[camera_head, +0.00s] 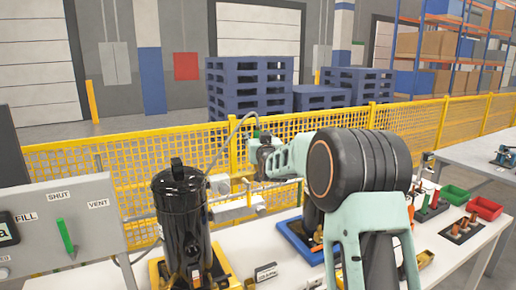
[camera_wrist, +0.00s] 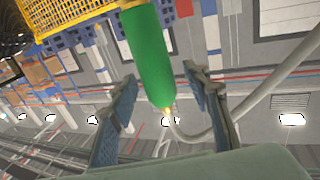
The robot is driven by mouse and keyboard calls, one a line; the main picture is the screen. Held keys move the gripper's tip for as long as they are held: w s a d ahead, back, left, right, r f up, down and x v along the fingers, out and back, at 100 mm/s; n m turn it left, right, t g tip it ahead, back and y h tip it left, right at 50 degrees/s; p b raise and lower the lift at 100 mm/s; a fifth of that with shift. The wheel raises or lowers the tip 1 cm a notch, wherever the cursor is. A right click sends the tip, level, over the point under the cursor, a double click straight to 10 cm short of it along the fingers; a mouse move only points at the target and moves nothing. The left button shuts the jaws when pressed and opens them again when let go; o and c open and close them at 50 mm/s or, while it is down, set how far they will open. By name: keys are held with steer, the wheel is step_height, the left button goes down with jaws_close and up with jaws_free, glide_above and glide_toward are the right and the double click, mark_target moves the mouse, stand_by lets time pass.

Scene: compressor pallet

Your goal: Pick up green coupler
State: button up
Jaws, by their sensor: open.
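The green coupler (camera_wrist: 152,55) is a green cylinder with a brass-coloured end, and a grey hose shows beside that end in the wrist view. It lies between the two fingers of my gripper (camera_wrist: 159,75), with visible gaps on both sides. The fingers are open and do not grip it. In the head view my gripper (camera_head: 257,150) is at the middle, beyond my arm. Only a small green bit of the coupler (camera_head: 257,133) shows there, by the arching grey hose (camera_head: 234,128); the rest is hidden.
A black canister (camera_head: 181,215) stands on a yellow tray left of my arm. A panel (camera_head: 55,232) with a green lever (camera_head: 67,236) is at the left. Red (camera_head: 485,208) and green (camera_head: 455,193) bins sit at the right. A yellow mesh fence (camera_head: 140,160) runs behind.

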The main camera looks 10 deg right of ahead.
jaws_close()
stand_by(0.3)
steer(key=shift+r, duration=0.1)
